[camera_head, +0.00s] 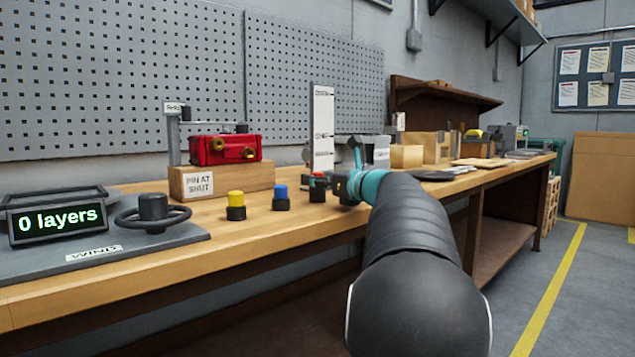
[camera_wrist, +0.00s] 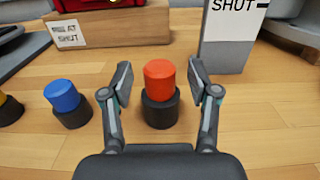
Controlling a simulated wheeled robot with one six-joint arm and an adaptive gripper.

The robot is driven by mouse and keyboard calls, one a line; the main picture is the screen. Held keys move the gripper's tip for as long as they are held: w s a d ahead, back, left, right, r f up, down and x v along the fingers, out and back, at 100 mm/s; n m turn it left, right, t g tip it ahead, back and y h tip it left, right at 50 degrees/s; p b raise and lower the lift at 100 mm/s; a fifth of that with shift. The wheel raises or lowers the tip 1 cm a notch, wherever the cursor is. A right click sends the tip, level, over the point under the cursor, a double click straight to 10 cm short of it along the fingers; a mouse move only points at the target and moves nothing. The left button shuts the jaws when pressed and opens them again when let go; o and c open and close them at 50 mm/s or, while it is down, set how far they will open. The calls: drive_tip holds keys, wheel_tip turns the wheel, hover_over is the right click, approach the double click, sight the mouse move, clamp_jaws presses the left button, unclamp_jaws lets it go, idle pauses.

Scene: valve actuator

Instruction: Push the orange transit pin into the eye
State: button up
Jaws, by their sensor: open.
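My gripper (camera_wrist: 160,80) is open. In the wrist view its two fingers stand either side of an orange-red cap (camera_wrist: 160,74) on a black round base (camera_wrist: 160,108), with a gap on each side. The cap stands upright on the bench; in the head view my gripper (camera_head: 335,184) partly hides it. A red valve actuator (camera_head: 225,149) with brass fittings sits on a wooden block (camera_head: 213,181) labelled "PIN AT SHUT". I cannot make out a separate orange transit pin or the eye in either view.
Blue (camera_head: 281,191) and yellow (camera_head: 235,198) caps on black bases stand in a row left of my gripper. A tall white "SHUT" board (camera_head: 323,125) stands behind. A grey winding plate (camera_head: 180,236) with a handwheel and "0 layers" display (camera_head: 58,219) lies far left.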

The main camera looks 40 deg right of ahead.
drive_tip(key=shift+w, duration=0.4)
clamp_jaws()
